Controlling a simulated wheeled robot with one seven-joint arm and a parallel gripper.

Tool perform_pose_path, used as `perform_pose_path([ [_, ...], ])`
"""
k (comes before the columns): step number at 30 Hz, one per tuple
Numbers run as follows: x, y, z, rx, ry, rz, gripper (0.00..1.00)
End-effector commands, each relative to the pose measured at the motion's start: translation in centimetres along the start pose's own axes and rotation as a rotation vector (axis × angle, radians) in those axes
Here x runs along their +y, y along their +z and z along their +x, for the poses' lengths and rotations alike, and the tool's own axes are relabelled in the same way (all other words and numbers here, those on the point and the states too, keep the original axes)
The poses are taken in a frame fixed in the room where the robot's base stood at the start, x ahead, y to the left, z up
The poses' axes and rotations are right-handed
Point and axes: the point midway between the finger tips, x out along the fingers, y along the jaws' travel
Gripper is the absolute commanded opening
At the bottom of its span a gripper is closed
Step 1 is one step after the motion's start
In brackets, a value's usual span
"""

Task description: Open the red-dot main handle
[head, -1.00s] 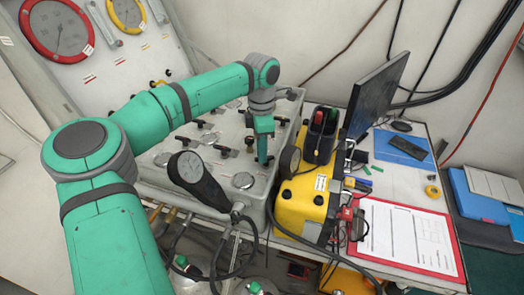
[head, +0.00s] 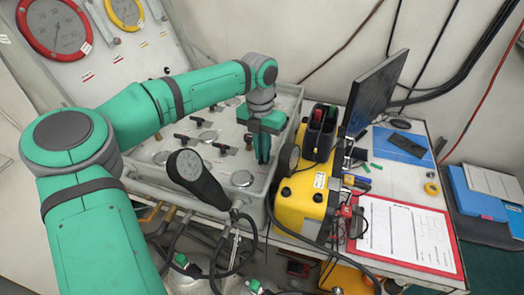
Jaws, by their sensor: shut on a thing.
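The grey valve panel box (head: 222,176) carries several black T-shaped handles, such as one on the left (head: 178,138), and round metal caps. My gripper (head: 262,158) points down at the right part of this panel, near its right rim. Its two green fingers are close together at a handle there. The fingers hide most of what they hold, and I cannot make out a red dot on it. A handle with a brownish stem (head: 248,142) stands just left of the fingers.
A black gauge (head: 195,178) stands at the panel's front edge. A yellow case (head: 303,205) with a black pen holder (head: 319,130) sits close to the right of my gripper. Farther right are a monitor (head: 376,92) and a red clipboard (head: 405,236). Upright gauges (head: 55,25) are behind left.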

Motion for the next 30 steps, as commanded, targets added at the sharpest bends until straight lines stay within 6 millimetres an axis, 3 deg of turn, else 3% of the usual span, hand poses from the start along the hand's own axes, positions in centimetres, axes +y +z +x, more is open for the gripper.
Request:
perform_pose_path([
  [9,-0.23,0.14,-0.07,-0.010,-0.001,-0.111,0.00],
  [25,0.08,0.05,-0.11,-0.015,-0.002,-0.136,0.00],
  [26,0.07,0.05,-0.11,-0.014,-0.002,-0.136,0.18],
  [27,0.04,0.05,-0.10,-0.013,-0.002,-0.135,0.27],
  [30,-0.05,0.06,-0.07,-0.012,-0.001,-0.134,0.29],
])
